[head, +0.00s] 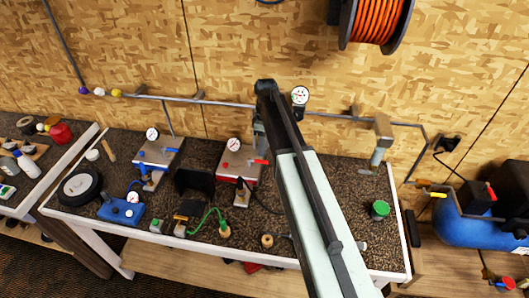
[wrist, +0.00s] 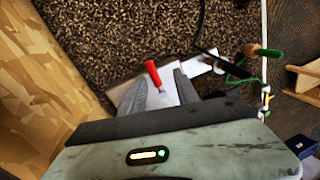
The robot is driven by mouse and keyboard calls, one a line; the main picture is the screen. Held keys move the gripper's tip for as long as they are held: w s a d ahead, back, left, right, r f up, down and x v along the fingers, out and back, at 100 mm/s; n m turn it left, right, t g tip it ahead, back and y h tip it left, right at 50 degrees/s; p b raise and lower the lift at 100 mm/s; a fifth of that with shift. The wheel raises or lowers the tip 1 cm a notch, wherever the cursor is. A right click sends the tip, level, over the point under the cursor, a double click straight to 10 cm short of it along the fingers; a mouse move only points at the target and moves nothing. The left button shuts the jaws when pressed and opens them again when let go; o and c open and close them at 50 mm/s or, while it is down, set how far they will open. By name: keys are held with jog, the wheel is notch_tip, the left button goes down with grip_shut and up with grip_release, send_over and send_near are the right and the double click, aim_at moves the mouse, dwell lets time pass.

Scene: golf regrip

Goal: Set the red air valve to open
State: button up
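The red air valve's lever (head: 259,162) shows in the head view at the right side of a metal plate on a red-based stand (head: 238,160). It points to the right, and my arm partly hides its surroundings. In the wrist view the red lever (wrist: 154,75) stands over the pale plate, between and slightly beyond the fingertips. My gripper (wrist: 159,85) is open, with a clear gap between the fingers. I cannot tell whether either finger touches the lever. In the head view my gripper (head: 262,140) hangs just above and behind the lever.
A similar blue stand (head: 153,160) with a blue lever is to the left. A round gauge (head: 233,145) rises from the red stand. A dark hose and a green cord (head: 207,220) lie nearby. A green-capped jar (head: 380,209) stands at the right of the bench.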

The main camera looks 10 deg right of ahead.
jog(key=shift+n, duration=0.9)
jog(key=f+b, duration=0.4)
jog(key=b, duration=0.1)
jog(key=f+b, duration=0.2)
jog(key=f, duration=0.1)
jog(key=shift+w+a+f+b, duration=0.1)
jog(key=shift+w+a+b, duration=0.05)
jog(key=shift+w+b, duration=0.25)
grip_shut()
